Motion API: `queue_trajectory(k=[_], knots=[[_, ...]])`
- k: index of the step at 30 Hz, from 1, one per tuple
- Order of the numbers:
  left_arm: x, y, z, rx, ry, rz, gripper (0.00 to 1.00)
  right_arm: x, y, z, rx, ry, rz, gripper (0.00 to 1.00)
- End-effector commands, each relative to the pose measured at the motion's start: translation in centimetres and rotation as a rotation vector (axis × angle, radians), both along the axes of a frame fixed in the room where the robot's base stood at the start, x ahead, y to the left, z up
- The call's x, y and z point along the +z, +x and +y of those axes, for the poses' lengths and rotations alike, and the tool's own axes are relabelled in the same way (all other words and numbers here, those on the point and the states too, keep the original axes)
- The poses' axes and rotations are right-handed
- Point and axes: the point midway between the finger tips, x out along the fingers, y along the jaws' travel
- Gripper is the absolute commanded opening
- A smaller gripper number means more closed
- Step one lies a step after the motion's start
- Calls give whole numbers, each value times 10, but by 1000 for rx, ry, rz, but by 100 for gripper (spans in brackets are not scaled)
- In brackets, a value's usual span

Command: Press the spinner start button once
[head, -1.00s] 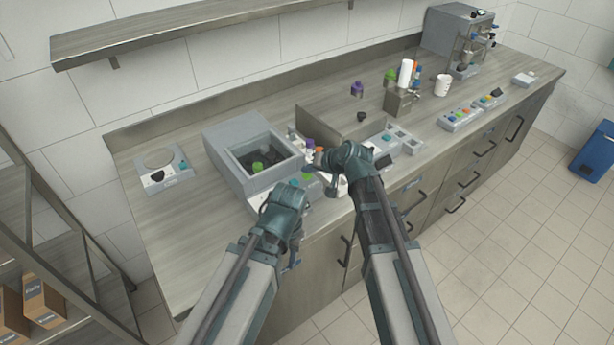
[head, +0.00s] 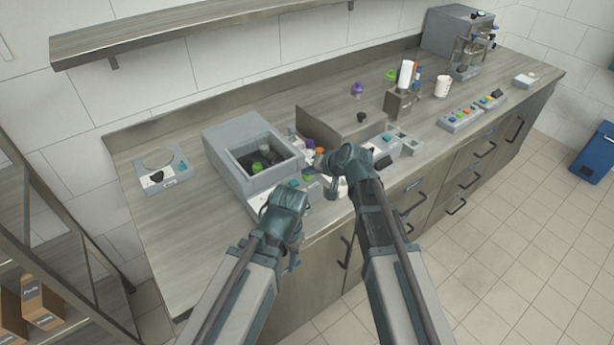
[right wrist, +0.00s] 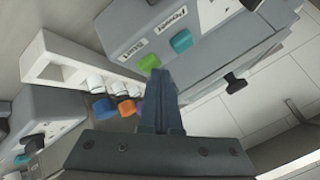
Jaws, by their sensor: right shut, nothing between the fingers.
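The spinner is a grey box with a square open well (head: 262,152), left of centre on the counter in the head view. In the head view my right gripper (head: 311,168) is at the spinner's front right. My left gripper's jaws are mostly hidden behind its wrist at the counter's front edge.
A white rack (right wrist: 65,62) holding several capped vials stands close beside the right gripper. A grey box with a teal button (right wrist: 36,143) is at lower left there. A brown divider box (head: 330,122) stands right of the spinner. The counter's left part is mostly clear.

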Motion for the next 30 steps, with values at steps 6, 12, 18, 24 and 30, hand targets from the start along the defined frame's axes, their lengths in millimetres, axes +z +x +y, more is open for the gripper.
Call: queue_trajectory(k=[6, 12, 18, 24, 30], knots=[[-3, 0, 0, 0, 0, 0, 45, -3, 0, 0, 1, 0, 1, 0], [-3, 0, 0, 0, 0, 0, 45, -3, 0, 0, 1, 0, 1, 0], [0, 0, 0, 0, 0, 0, 45, 0, 0, 0, 1, 0, 1, 0], [10, 0, 0, 0, 0, 0, 45, 10, 0, 0, 1, 0, 1, 0], [16, 0, 0, 0, 0, 0, 45, 16, 0, 0, 1, 0, 1, 0]])
